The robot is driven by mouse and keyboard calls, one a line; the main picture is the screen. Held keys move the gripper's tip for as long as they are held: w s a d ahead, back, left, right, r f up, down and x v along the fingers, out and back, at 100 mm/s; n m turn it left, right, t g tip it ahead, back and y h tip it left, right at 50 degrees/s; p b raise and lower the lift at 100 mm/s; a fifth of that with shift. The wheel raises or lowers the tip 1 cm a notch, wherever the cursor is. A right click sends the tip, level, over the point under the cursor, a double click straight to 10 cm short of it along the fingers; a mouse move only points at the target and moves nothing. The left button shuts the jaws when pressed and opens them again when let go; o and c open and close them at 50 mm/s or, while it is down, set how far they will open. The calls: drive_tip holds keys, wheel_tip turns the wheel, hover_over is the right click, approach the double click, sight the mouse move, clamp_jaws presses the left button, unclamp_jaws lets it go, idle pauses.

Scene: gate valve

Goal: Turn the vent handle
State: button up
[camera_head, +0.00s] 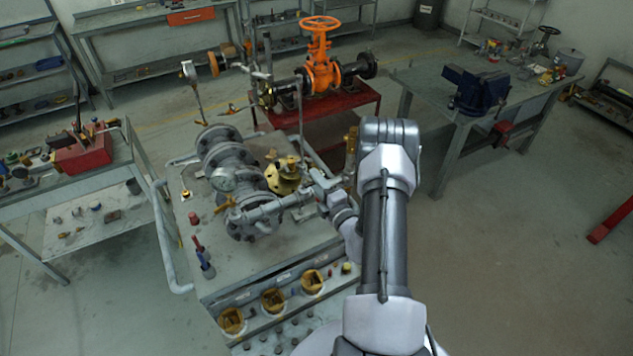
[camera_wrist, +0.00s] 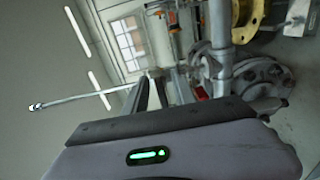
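The valve assembly (camera_head: 235,175) of grey flanged pipes stands on a grey bench in the head view. A small yellow handle (camera_head: 225,203) sits on its front left, below a round gauge (camera_head: 222,180). I cannot tell for sure which part is the vent handle. My gripper (camera_head: 318,184) is at the assembly's right side, beside the horizontal pipe; its fingers are too small to read there. In the wrist view my gripper (camera_wrist: 160,88) shows two dark fingers apart. A thin metal rod (camera_wrist: 85,97) with a rounded end reaches left from near the fingertips; contact is unclear.
A brass flange (camera_head: 284,177) sits near my gripper. Upright rods and small fittings stand around the bench (camera_head: 240,290), with open yellow-lined holes at its front. An orange gate valve (camera_head: 320,70) stands on a red stand behind.

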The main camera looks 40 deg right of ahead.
drive_tip(key=b+v, duration=0.2)
drive_tip(key=v, duration=1.5)
drive_tip(key=shift+s, duration=0.2)
